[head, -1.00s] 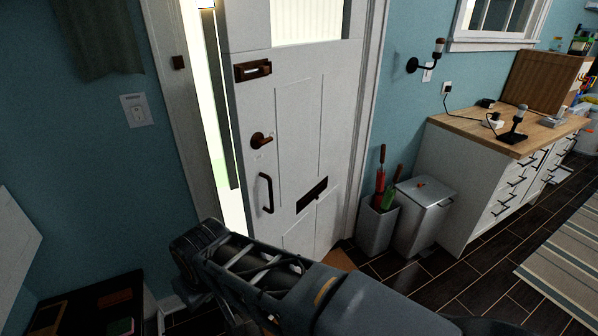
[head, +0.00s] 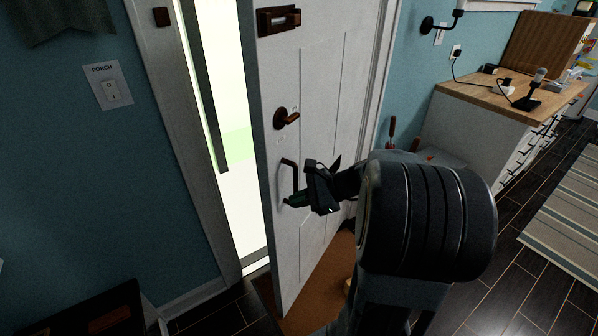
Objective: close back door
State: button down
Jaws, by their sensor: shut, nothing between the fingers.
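The white back door (head: 318,90) stands ajar, hinged on the right. A bright gap (head: 235,150) shows between its free edge and the frame (head: 178,150) on the left. My arm hides the lower right of the door.
A brown mat (head: 322,270) lies on the dark floor by the door. A wood-topped white cabinet (head: 470,125) stands at right, with a striped rug (head: 565,215) before it. A dark low bench or tray (head: 85,310) is at lower left.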

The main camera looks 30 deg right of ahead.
aim_at(299, 163)
jog(key=w+d+m+t+h+b, duration=0.1)
jog(key=w+d+m+t+b, duration=0.15)
jog(key=d+m+t, duration=0.95)
jog(key=shift+w+a+f+n+g+p, duration=0.1)
jog(key=shift+w+a+n+g+p, duration=0.4)
jog(key=shift+w, duration=1.5)
jog(key=shift+w+a+f+n+g+p, duration=0.15)
jog(key=shift+w+a+g, duration=0.6)
jog(key=shift+w, duration=1.3)
jog(key=shift+w+a+f+n+g+p, duration=0.25)
jog(key=shift+w+a, duration=0.7)
jog(key=shift+w, duration=1.05)
jog(key=shift+r, duration=0.15)
